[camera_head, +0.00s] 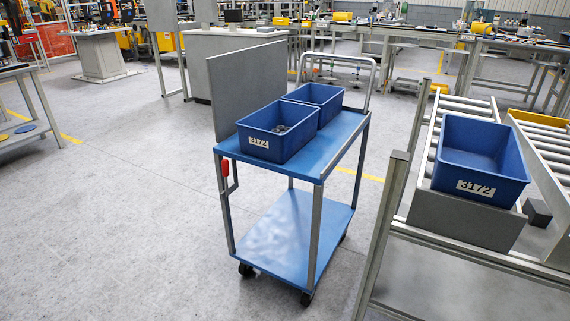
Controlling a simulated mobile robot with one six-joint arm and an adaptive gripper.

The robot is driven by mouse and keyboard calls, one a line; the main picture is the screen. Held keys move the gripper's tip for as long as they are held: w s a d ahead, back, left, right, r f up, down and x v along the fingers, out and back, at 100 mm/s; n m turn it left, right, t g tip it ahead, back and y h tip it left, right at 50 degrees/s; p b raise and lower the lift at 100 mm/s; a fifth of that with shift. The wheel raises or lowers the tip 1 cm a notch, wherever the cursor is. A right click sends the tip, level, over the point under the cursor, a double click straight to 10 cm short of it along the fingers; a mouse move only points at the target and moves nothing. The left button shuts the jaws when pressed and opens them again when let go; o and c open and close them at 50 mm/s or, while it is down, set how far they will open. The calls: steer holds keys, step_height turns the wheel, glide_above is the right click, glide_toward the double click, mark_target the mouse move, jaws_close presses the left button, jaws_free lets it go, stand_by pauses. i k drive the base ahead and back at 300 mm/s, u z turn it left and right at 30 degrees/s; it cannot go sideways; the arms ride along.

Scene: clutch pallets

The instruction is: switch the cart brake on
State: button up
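A blue two-shelf cart (268,241) with grey posts stands on the floor in the middle of the view. Its brake lever, with a red handle (225,169), is on the front left post just below the top shelf. The red handle stands roughly upright; I cannot tell from this view whether the brake is on or off. Dark casters (246,270) show under the cart. My gripper is not in view.
Two blue bins sit on the cart's top shelf, the nearer marked 3172 (259,142). A grey panel (248,85) stands along its left side. A roller conveyor (470,250) with another blue bin (478,185) is at right. Floor left of the cart is clear.

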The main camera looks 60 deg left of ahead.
mark_target(226, 163)
steer(key=u, duration=2.55)
